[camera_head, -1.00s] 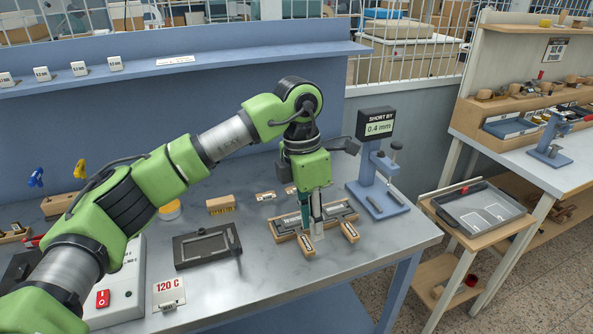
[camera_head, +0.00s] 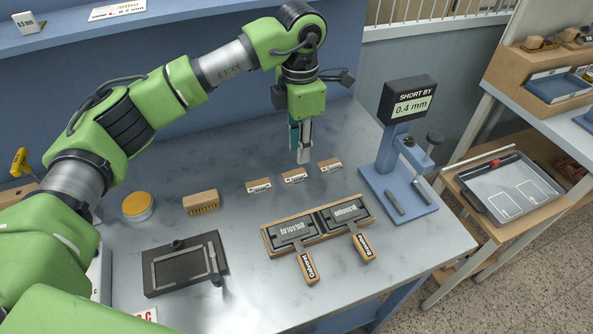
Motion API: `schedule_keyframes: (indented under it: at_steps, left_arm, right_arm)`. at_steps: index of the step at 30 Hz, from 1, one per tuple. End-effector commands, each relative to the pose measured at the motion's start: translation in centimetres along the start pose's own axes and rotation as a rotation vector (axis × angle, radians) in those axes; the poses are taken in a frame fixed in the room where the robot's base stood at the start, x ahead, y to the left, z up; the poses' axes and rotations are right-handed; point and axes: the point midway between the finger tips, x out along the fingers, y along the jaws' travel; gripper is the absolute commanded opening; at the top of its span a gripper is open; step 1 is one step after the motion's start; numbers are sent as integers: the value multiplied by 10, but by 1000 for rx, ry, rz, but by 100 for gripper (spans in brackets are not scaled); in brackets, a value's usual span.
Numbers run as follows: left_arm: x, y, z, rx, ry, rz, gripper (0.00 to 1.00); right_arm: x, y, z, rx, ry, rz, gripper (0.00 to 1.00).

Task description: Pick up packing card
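My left gripper (camera_head: 300,152) points down above the back of the bench, behind the small labelled blocks. Its teal and pale grey fingers look close together; I cannot tell whether anything is between them. No loose card shows clearly on the bench. A small white tag with mm lettering (camera_head: 28,22) stands on the blue shelf at upper left; I cannot tell whether it is a packing card. The blue gauge's sign (camera_head: 409,98) reads "SHORT BY 0.4 mm". My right gripper is not in view.
Three small labelled blocks (camera_head: 294,176) stand in a row. A wooden holder (camera_head: 318,240) bears two dark plates with labelled handles. A dark framed plate (camera_head: 163,282), a brush (camera_head: 201,202) and a yellow-topped tin (camera_head: 138,206) lie to the left. A tray (camera_head: 512,190) is on the side stand.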

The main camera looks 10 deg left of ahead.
Motion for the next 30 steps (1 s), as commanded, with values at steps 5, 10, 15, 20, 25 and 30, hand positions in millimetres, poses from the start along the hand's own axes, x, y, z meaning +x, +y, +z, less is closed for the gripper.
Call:
schedule_keyframes:
  at_steps: [5,10,15,20,25,30]
  left_arm:
    - [28,0,0,0,1,-2,24]
    - [39,0,0,0,0,0,24]
    - [59,0,2,0,3,-4,24]
    - [82,1,3,0,0,-2,24]
    - [90,2,3,0,-1,0,24]
    - [90,2,3,0,-1,1,18]
  right_arm:
    - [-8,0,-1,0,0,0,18]
    - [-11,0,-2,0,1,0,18]
    - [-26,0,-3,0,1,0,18]
    - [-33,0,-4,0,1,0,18]
    - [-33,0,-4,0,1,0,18]
    - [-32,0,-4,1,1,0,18]
